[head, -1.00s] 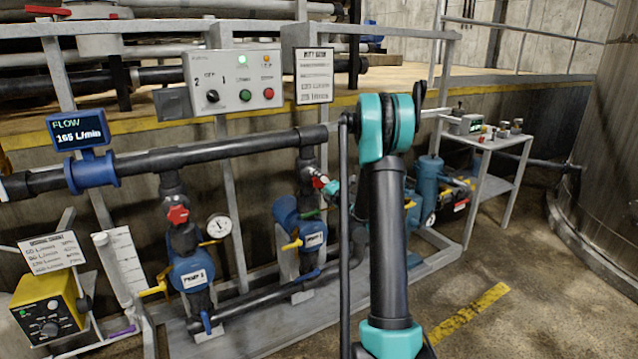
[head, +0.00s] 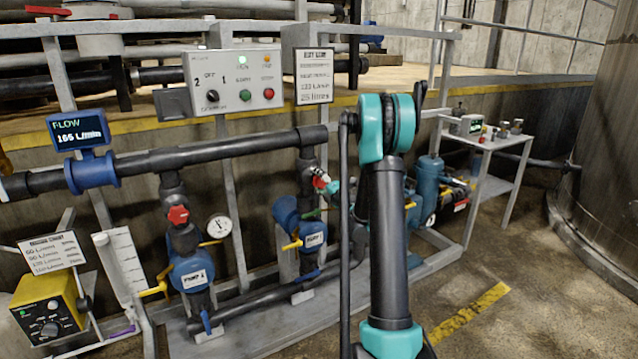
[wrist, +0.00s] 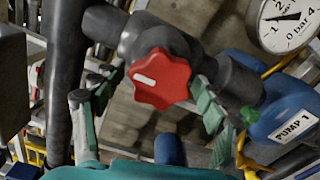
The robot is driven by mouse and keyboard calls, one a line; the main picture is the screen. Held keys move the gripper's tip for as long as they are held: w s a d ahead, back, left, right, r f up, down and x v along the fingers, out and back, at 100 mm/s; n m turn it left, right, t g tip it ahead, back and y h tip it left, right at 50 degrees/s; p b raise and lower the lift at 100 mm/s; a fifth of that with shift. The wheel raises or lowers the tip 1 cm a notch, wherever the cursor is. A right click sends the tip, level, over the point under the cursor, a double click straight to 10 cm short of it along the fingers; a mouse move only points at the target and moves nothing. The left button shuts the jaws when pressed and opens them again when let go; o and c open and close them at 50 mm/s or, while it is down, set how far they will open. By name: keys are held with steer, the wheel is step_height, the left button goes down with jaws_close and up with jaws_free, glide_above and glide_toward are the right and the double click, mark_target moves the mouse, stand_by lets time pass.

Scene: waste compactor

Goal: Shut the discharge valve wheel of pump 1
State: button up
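In the wrist view the red valve wheel (wrist: 160,80) with a white mark sits on a dark pipe. The blue pump labelled PUMP 1 (wrist: 292,122) is at its lower right. My gripper (wrist: 147,100) is open, one finger either side of the wheel. The left finger stands apart from the rim. The right finger is close to the rim; contact cannot be told. In the head view pump 1 is the right-hand pump (head: 313,238). Its red wheel (head: 318,182) shows small beside my gripper (head: 333,187), which my arm largely hides.
Another pump (head: 192,272) with its own red wheel (head: 178,215) stands to the left. A pressure gauge (wrist: 288,18) is near pump 1. A flow display (head: 80,130) and a switch panel (head: 233,80) are above. A small table (head: 490,142) stands right of my arm.

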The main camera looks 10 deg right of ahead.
steer(key=shift+s, duration=0.1)
steer(key=v, duration=1.1)
steer(key=shift+s, duration=0.35)
steer(key=shift+d, duration=0.1)
steer(key=s+a+f+n+g, duration=0.2)
steer(key=s+a+n+g, duration=0.2)
steer(key=s+a+n, duration=0.65)
steer(key=s+a+f+n+g, duration=0.3)
steer(key=s+n, duration=0.4)
steer(key=n, duration=0.9)
steer(key=s+d+f+n+g+h, duration=0.2)
steer(key=s+f+n+g, duration=0.1)
steer(key=s+n, duration=0.7)
steer(key=s+d+f+n+g+h, duration=0.3)
steer(key=s+n, duration=0.7)
steer(key=n, duration=0.1)
steer(key=shift+s+f+h, duration=0.15)
steer(key=shift+f+h, duration=0.15)
steer(key=shift+f, duration=0.05)
